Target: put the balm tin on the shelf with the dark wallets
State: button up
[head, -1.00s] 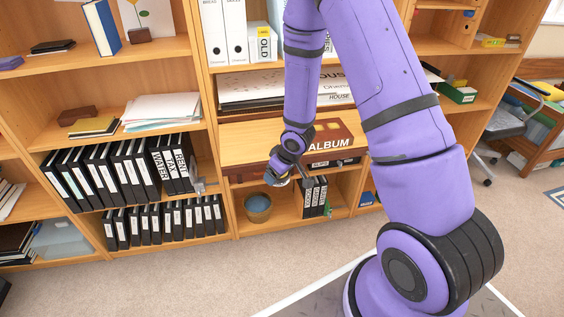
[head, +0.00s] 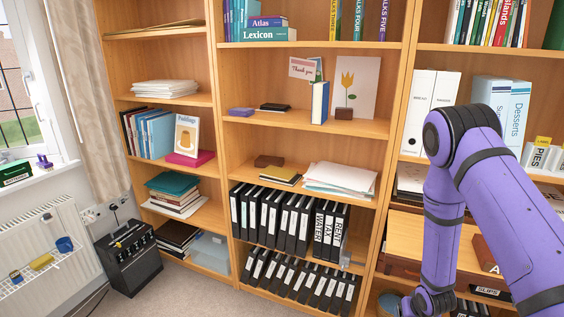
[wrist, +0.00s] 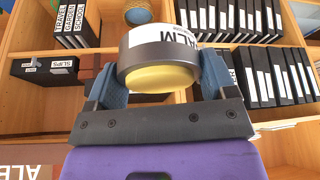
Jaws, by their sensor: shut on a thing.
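The balm tin (wrist: 158,58), a round grey tin with a white label reading "ALM" and a yellowish face, is between the blue-padded fingers of my gripper (wrist: 160,80) in the wrist view. My gripper is shut on it. In the head view my arm hangs at the right, and its end is low near the bottom edge; the tin is not visible there. Small flat dark wallets (head: 275,107) lie on a middle-bookcase shelf (head: 350,125), between a purple item (head: 241,112) and a blue book (head: 319,103).
The shelf below holds a brown item (head: 268,160), a yellow-topped book (head: 282,175) and papers (head: 340,179). Black binders (head: 290,222) fill the lower shelves. A card with a tulip (head: 357,85) stands right of the blue book. Shelf edges and uprights surround these spaces.

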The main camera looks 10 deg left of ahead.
aim_at(281, 118)
jog(key=i+j, duration=0.45)
jog(key=j, duration=0.15)
jog(key=i+j, duration=0.45)
jog(key=j, duration=0.15)
